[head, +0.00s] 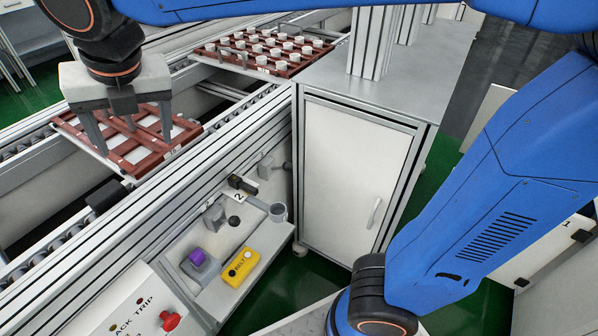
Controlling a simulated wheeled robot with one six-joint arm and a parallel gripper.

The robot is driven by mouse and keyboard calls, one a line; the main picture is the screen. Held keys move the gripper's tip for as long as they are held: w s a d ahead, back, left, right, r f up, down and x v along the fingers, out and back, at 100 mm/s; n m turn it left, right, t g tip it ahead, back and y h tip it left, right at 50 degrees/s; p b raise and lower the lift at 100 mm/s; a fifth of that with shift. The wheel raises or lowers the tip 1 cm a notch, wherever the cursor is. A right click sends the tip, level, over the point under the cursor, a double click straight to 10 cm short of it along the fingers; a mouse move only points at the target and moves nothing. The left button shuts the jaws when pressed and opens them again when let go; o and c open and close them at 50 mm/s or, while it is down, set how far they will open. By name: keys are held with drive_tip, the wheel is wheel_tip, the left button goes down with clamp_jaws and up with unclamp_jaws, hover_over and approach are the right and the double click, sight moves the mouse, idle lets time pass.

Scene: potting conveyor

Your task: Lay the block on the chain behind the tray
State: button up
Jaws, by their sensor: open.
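My gripper (136,146) is open, its two fingers pointing down over a red-brown framed tray (178,148) with pale panels at the left. I see nothing between the fingers; whether the tips touch the tray is unclear. The tray lies across the conveyor's roller chains (45,148). A dark block (105,195) sits on the near chain line, just left of the tray's near corner and apart from my fingers. I cannot tell which block the task means.
A second tray (262,50) full of white pots lies farther along the conveyor. A white cabinet (352,170) stands at centre. A red button (170,320) is at the lower left.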

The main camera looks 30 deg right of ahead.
drive_tip(key=s+d+f+m, duration=0.1)
drive_tip(key=d+f+m, duration=0.2)
drive_tip(key=d+m, duration=0.6)
drive_tip(key=d+f+m, duration=0.2)
drive_tip(key=d+m, duration=0.6)
drive_tip(key=d, duration=0.3)
drive_tip(key=s+d+f+m+h, duration=0.1)
drive_tip(key=s+d+f+m, duration=0.4)
drive_tip(key=d+m, duration=0.2)
drive_tip(key=s+d+f+m+t+h, duration=0.1)
drive_tip(key=s+d+f+m, duration=0.4)
drive_tip(key=m, duration=0.7)
drive_tip(key=shift+d+f+m, duration=0.15)
drive_tip(key=shift+d+m, duration=0.15)
drive_tip(key=shift+d, duration=1.1)
